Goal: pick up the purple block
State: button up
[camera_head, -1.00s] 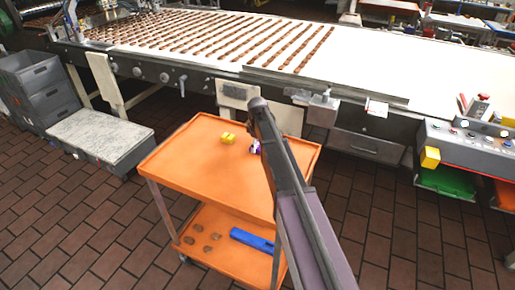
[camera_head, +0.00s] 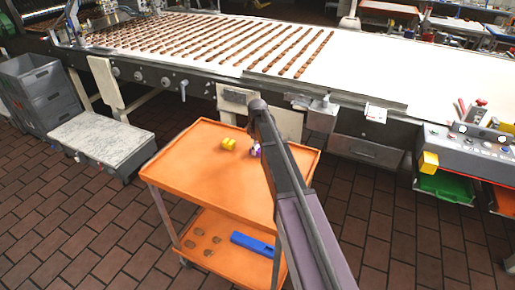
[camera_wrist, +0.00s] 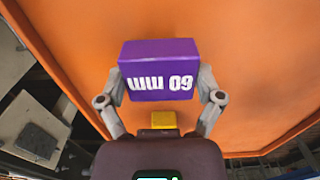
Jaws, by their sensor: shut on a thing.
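The purple block (camera_wrist: 160,55) has white lettering and sits between the two fingers of my gripper (camera_wrist: 160,88) in the wrist view. My gripper is shut on it, with a finger against each side. In the head view only a small part of the purple block (camera_head: 256,150) shows at the left of my arm, over the orange cart top. My arm hides the rest of it and most of the gripper. I cannot tell how far the block is above the cart.
A yellow block (camera_head: 229,144) stands on the orange cart (camera_head: 190,175), left of the purple block. The lower shelf holds a blue object (camera_head: 252,243) and several brown pieces. A conveyor (camera_head: 380,65) runs behind the cart. Grey crates (camera_head: 40,90) stand at the left.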

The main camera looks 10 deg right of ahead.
notch_tip(320, 180, up, 2)
jog(key=shift+r+p, duration=0.1)
jog(key=shift+p, duration=0.65)
jog(key=s, duration=0.5)
jog(key=s+d, duration=0.1)
jog(key=s, duration=0.4)
jog(key=s+p, duration=0.1)
jog(key=s, duration=0.5)
jog(key=shift+d+r, duration=0.25)
jog(key=shift+r, duration=0.15)
